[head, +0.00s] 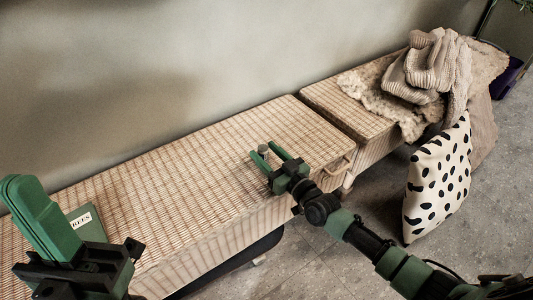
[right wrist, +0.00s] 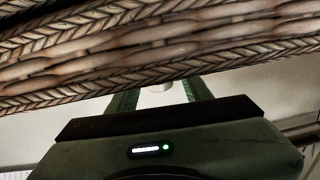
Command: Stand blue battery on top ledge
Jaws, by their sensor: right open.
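My right gripper (head: 268,155) is open above the wicker bench top (head: 190,170), close to its front right part. No clearly blue battery shows elsewhere. My left gripper (head: 40,215) is large at the lower left; its finger gap cannot be made out.
A second wicker bench carries a fleece (head: 365,88) and a ribbed blanket (head: 435,65). A spotted cushion (head: 438,180) leans against it on the floor. The middle bench top is clear.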

